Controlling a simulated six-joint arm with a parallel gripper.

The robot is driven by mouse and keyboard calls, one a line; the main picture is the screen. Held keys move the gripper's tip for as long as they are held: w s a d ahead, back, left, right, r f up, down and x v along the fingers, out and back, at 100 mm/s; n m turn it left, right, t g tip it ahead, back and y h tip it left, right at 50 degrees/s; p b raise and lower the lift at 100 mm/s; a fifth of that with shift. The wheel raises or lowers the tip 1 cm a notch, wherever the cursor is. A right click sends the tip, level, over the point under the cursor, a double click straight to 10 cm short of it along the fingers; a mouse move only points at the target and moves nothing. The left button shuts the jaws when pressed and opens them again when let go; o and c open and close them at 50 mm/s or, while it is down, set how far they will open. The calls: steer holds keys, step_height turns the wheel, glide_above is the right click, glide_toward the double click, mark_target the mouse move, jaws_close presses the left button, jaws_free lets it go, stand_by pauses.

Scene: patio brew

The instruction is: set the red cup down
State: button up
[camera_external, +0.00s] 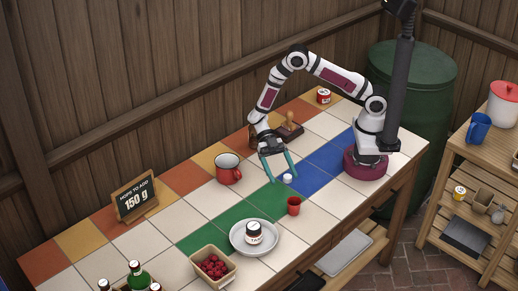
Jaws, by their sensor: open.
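A small red cup (294,207) stands upright on the tiled table, at the edge of the green tiles near the front side. My gripper (284,175) points down with its teal fingers spread, behind the red cup and apart from it. Nothing is held between the fingers. A small white object (287,179) is by the fingertips, too small to identify; whether they touch it cannot be told. A larger red mug (228,169) with a handle stands upright to the left of my gripper.
A white plate (238,249) bearing a small jar (254,232) and a basket of red berries (199,273) are near the front. A sign (136,199) reading 150 g stands at left. Bottles (138,276) stand front left. Blue and white tiles right of the cup are clear.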

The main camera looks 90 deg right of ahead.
steer(key=w+d+r+m+t+h, duration=0.1)
steer(key=w+r+m+t, duration=0.25)
steer(key=w, duration=0.35)
steer(key=w+d+r+m+t+h, duration=0.1)
steer(key=w+r+m+t, duration=0.15)
steer(key=w+t, duration=0.3)
steer(key=w+d+r+m+t+h, duration=0.6)
steer(key=d+r+m+h, duration=0.2)
steer(key=d+r, duration=0.3)
steer(key=s+d+m+g+h, duration=0.25)
steer(key=s+d+m, duration=0.2)
steer(key=s, duration=0.35)
steer(key=s+d+m+g+h, duration=0.25)
steer(key=s+m, duration=0.25)
steer(key=s, duration=0.4)
steer(key=s+a+m+g+y, duration=0.2)
steer(key=s+a, duration=0.2)
steer(key=s, duration=0.6)
steer(key=s+a+f+m+g+y, duration=0.1)
steer(key=s+a, duration=0.4)
steer(key=s, duration=0.5)
steer(key=shift+a+m+g+y, duration=0.2)
steer(key=shift+m+g+y, duration=0.55)
steer(key=shift+g, duration=0.25)
steer(key=shift+f, duration=0.1)
